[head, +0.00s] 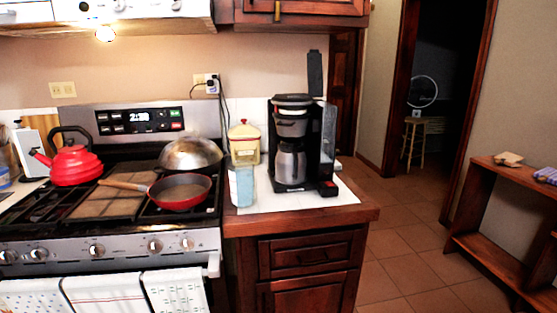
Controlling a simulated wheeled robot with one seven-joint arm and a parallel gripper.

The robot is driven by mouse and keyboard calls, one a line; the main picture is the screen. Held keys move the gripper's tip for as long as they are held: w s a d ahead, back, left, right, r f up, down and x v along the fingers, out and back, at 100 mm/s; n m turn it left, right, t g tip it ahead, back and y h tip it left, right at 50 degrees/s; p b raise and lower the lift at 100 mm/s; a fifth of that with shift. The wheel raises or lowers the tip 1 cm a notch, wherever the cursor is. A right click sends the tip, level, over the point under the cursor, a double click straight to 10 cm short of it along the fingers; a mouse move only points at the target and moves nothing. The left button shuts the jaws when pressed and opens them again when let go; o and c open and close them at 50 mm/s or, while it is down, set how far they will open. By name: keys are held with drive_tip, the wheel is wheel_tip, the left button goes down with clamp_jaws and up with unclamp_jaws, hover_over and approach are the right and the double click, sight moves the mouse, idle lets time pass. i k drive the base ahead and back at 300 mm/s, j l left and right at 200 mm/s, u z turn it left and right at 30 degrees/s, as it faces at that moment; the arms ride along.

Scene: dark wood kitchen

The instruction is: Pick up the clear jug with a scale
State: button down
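A pale, see-through upright container (242,187), which looks like the clear jug, stands near the left front of the counter right of the stove. It has a bluish tint, and any scale on it is too small to read. My gripper is not in view.
A black coffee maker (292,125) with a steel carafe stands right of the container. A red pan (180,192), a domed lid (191,154) and a red kettle (76,165) are on the stove.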

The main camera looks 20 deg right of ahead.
sight(243, 180)
drive_tip(key=i+j+u, duration=0.1)
drive_tip(key=i, duration=0.45)
drive_tip(key=i+j, duration=0.25)
drive_tip(key=i, duration=0.35)
drive_tip(key=i+j+u, duration=0.15)
drive_tip(key=i, duration=0.4)
